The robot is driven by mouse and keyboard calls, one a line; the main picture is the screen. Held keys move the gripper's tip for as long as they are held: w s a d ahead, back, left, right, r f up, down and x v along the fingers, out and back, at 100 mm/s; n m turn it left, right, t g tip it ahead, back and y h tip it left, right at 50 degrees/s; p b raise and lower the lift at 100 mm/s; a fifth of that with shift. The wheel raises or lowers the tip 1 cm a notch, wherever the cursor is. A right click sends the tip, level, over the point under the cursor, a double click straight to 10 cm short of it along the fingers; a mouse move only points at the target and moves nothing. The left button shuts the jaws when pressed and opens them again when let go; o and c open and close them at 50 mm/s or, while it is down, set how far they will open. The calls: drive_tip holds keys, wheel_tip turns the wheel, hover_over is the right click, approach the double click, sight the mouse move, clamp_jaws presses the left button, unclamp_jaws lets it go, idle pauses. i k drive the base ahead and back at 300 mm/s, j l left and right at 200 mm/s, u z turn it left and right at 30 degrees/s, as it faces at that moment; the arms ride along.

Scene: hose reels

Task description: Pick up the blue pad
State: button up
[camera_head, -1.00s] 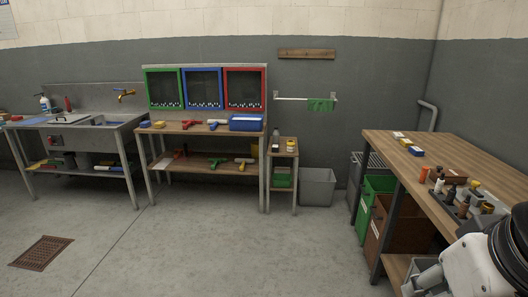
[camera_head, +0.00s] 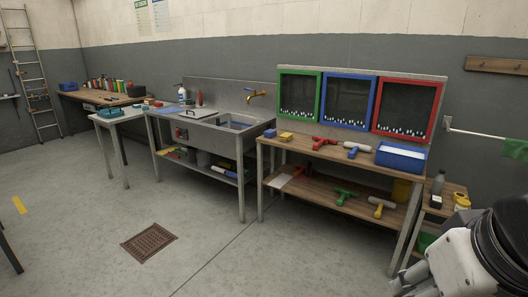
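A small blue block (camera_head: 270,133), which looks like a blue pad, lies at the left end of the upper wooden shelf of the workbench (camera_head: 330,153). A small yellow block (camera_head: 286,136) lies just to its right. Part of my white and black arm shows at the lower right, well apart from the blue block. My gripper's fingers cannot be made out in this view.
A steel sink unit (camera_head: 215,133) stands left of the workbench. A floor drain (camera_head: 149,243) lies in front. The grey floor before the benches is clear.

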sight(270, 133)
drive_tip(key=i+u, duration=0.35)
drive_tip(key=i, duration=1.85)
drive_tip(key=i+j+z, duration=0.45)
drive_tip(key=i, duration=0.25)
drive_tip(key=i+j+z, duration=0.45)
drive_tip(key=i+j, duration=0.2)
drive_tip(key=i+j+z, duration=0.5)
drive_tip(key=j, duration=0.4)
